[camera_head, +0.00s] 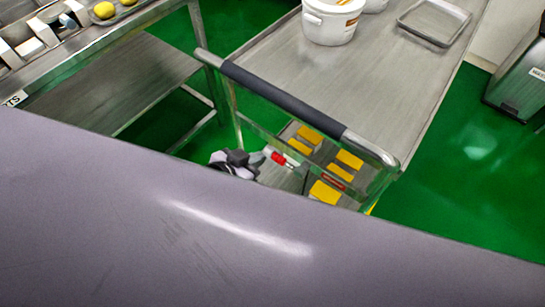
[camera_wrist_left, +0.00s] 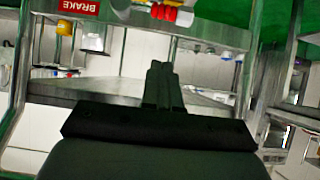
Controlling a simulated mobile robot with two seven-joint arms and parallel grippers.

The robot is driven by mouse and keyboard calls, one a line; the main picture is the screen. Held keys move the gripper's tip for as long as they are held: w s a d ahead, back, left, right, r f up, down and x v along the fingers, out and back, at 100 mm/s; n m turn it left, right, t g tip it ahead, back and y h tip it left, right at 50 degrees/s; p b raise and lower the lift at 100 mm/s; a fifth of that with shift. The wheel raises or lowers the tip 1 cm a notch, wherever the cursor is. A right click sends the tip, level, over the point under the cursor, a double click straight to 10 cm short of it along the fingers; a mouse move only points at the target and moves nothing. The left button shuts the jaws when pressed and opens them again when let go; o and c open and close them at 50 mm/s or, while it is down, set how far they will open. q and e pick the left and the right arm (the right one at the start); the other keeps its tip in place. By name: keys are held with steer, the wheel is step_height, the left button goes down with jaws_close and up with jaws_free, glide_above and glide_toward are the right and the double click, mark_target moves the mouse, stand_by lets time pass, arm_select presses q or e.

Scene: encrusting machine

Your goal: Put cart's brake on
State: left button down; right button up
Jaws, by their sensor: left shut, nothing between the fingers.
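The cart (camera_head: 375,80) stands in the middle of the head view, with a dark grip on its steel push handle (camera_head: 285,98). A red-tipped brake lever (camera_head: 279,158) shows below the handle; its red end also shows at the top of the left wrist view (camera_wrist_left: 172,15). A red BRAKE label (camera_wrist_left: 80,6) sits to the left of it there. My left gripper (camera_head: 250,161) is beside the red tip, apart from it as far as I can see. In the wrist view its fingers (camera_wrist_left: 162,72) are together and empty, pointing toward the lever. My right gripper is out of view.
A white bucket (camera_head: 331,20) and a shallow metal tray (camera_head: 434,20) stand on the cart top. Yellow-topped items (camera_head: 325,191) lie on its lower level. A steel table (camera_head: 150,75) is at the left, a grey bin (camera_head: 520,80) at the right. Green floor (camera_head: 480,170) is clear between.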

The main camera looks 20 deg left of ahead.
arm_select(q)
glide_above(273, 158)
steer(key=s, duration=0.2)
step_height(273, 158, down, 4)
steer(key=shift+s+d+f+b, duration=0.1)
steer(key=shift+d+f+b, duration=0.1)
steer(key=shift+f+b, duration=0.75)
steer(key=shift+f, duration=0.95)
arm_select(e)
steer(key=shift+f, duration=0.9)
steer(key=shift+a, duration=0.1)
arm_select(q)
steer(key=shift+w+f, duration=0.2)
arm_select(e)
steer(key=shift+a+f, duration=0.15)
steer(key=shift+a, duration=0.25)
